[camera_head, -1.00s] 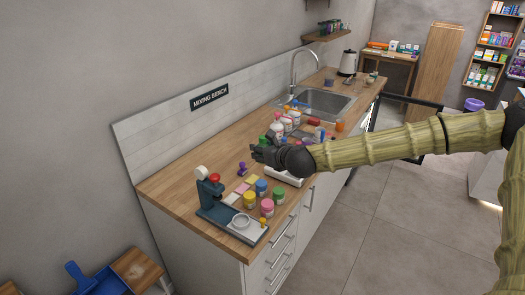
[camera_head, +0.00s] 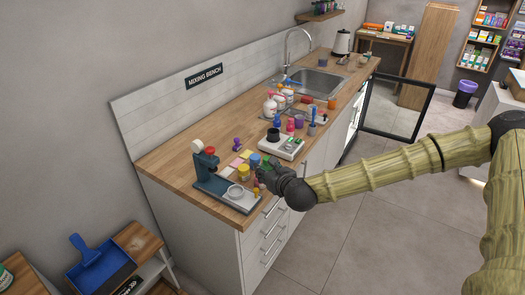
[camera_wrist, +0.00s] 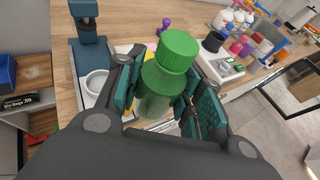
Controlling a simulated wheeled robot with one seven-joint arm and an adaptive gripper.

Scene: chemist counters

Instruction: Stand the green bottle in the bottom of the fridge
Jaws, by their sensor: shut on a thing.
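My gripper (camera_wrist: 160,100) is shut on the green bottle (camera_wrist: 160,85), which has a ribbed green cap and fills the middle of the wrist view. In the head view my gripper (camera_head: 268,173) is at the front edge of the mixing bench, beside several coloured jars. The green bottle's lower part is hidden by the fingers in the wrist view. A low dark-framed glass door (camera_head: 398,108), apparently the fridge's, stands open at the far end of the bench. The inside of the fridge is hidden from the head camera.
A dark blue stand with a cup (camera_head: 225,185) is left of my gripper. A white scale (camera_head: 283,146) and several bottles lie behind it, before the sink (camera_head: 318,82). The floor (camera_head: 335,235) in front of the drawers is clear.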

